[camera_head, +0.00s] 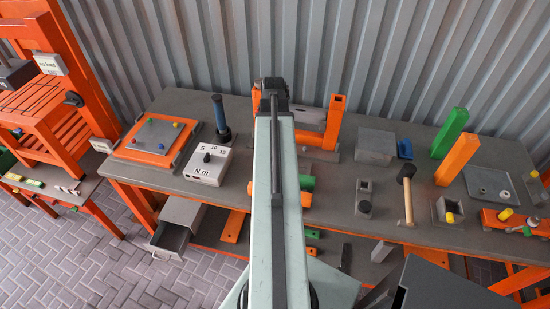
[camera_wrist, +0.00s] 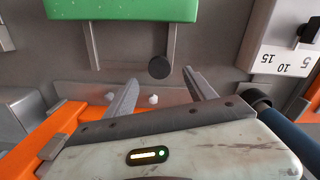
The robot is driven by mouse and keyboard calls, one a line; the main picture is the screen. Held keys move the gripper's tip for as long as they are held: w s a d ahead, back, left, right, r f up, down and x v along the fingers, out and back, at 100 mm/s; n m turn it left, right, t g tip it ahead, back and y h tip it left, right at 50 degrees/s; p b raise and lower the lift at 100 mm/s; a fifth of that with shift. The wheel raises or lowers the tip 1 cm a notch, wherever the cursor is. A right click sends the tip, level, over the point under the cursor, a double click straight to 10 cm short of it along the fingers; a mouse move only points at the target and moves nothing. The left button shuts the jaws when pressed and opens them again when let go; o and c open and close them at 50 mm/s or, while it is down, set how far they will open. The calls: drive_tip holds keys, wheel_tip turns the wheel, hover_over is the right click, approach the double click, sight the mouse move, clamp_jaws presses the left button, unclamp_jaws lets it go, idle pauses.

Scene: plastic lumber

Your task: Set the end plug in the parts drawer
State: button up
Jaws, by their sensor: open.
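A dark round piece (camera_wrist: 160,67), which looks like the end plug, shows in the wrist view below the green piece's edge. My gripper (camera_wrist: 160,80) is open, with its two fingertips apart and the dark piece just beyond the gap between them. I cannot tell whether a finger touches it. In the head view my arm hides this part of the bench, and neither gripper nor plug can be made out. The parts drawer (camera_head: 168,239), a grey box standing open, is under the bench's left front edge.
The grey bench (camera_head: 335,208) carries a white torque tester (camera_head: 207,165), a blue-handled tool (camera_head: 221,118), an orange tray (camera_head: 152,139), and a mallet (camera_head: 407,195). Green (camera_head: 450,132) and orange (camera_head: 457,160) posts stand at the right. A corrugated wall backs the bench.

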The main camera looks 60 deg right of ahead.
wheel_tip(320, 180, down, 6)
drive_tip(key=b, duration=0.5)
drive_tip(key=shift+w+f, duration=0.1)
drive_tip(key=shift+w, duration=0.05)
drive_tip(key=shift+r, duration=0.2)
clamp_jaws()
